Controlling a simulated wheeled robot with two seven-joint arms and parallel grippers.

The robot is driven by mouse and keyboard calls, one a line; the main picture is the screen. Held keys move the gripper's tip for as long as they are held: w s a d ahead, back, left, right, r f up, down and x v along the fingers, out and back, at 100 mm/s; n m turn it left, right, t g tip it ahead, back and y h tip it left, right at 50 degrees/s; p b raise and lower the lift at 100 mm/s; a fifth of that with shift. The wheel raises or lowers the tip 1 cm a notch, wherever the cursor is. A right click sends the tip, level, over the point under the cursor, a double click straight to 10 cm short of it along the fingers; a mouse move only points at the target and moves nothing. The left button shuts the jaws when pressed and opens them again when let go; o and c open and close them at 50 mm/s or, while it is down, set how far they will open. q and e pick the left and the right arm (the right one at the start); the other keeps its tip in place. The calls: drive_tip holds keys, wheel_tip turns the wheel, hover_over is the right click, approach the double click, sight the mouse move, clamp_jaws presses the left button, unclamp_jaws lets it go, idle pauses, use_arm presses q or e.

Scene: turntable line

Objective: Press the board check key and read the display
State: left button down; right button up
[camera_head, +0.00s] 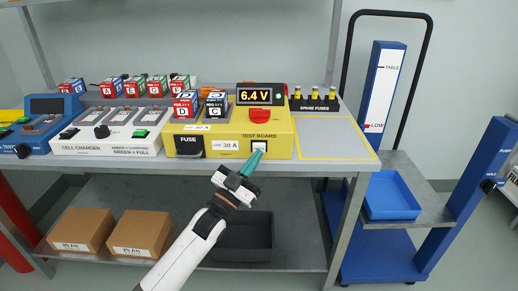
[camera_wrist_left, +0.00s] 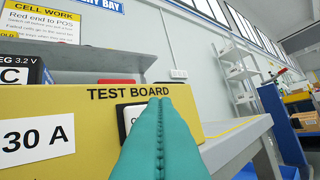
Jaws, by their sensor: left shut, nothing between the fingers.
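The yellow test board (camera_head: 222,142) stands on the bench, with its display (camera_head: 261,95) reading 6.4 V in lit yellow digits. The check key (camera_head: 260,146) is a white square in a dark frame on the front face, under the words TEST BOARD. My left gripper (camera_head: 256,158) is shut and empty, its teal fingertips at the key's lower left edge. In the left wrist view the shut fingertips (camera_wrist_left: 160,105) cover most of the key (camera_wrist_left: 128,115); I cannot tell whether they touch it. Cells D (camera_head: 184,106) and C (camera_head: 215,104) sit on the board. My right gripper is not in view.
A red knob (camera_head: 260,116) is on the board's top. The cell charger (camera_head: 106,133) and blue cell tester (camera_head: 38,130) stand to the left. Spare fuses (camera_head: 315,102) stand behind a clear, yellow-outlined area (camera_head: 340,143). A blue tray (camera_head: 390,196) is on the cart at right.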

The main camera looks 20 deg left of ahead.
use_arm(q)
drive_tip(key=shift+w, duration=0.1)
idle(0.4)
drive_tip(key=shift+w+a, duration=0.1)
drive_tip(key=shift+w, duration=0.2)
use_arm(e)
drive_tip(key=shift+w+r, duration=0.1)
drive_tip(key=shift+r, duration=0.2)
use_arm(q)
drive_tip(key=shift+w, duration=0.15)
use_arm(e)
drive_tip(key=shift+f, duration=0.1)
